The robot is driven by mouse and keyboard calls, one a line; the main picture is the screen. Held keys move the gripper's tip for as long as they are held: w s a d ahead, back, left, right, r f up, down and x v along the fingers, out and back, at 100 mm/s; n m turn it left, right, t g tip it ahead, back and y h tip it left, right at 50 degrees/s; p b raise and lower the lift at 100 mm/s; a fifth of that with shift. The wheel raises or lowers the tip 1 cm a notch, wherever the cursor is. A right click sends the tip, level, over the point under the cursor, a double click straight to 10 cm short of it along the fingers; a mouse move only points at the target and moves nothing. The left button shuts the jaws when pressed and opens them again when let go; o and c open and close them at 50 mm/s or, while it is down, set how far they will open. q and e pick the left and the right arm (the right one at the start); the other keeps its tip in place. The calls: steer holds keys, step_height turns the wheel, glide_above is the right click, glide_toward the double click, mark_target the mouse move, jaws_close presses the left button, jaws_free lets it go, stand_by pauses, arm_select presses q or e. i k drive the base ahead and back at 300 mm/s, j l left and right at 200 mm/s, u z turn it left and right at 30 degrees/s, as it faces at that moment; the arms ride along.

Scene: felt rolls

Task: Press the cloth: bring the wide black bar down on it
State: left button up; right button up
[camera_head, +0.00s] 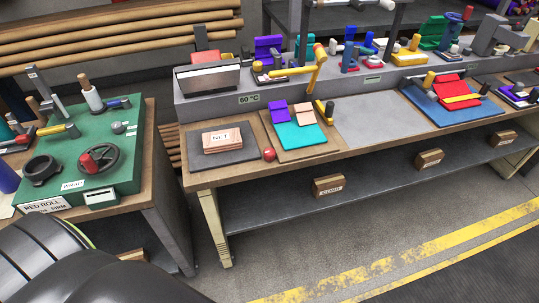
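A flat teal cloth (301,137) lies on a brown board (265,134) on the long bench, with a purple piece (278,113) and a pink piece (305,112) at its far edge. A red folded cloth (449,86) with a yellow strip lies on a blue mat (432,113) further right. I cannot tell which cloth is meant. A yellow lever arm (300,71) stands behind the teal cloth on the grey ledge. I cannot make out a wide black bar with certainty. Neither of my grippers is in view.
The bench carries a dark pad with a stack labelled No. 1 (222,139), a red ball (269,155) and a bare grey plate (372,122). The floor (300,254) in front is clear.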

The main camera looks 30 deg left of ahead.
mark_target(207, 71)
steer(key=u, duration=1.3)
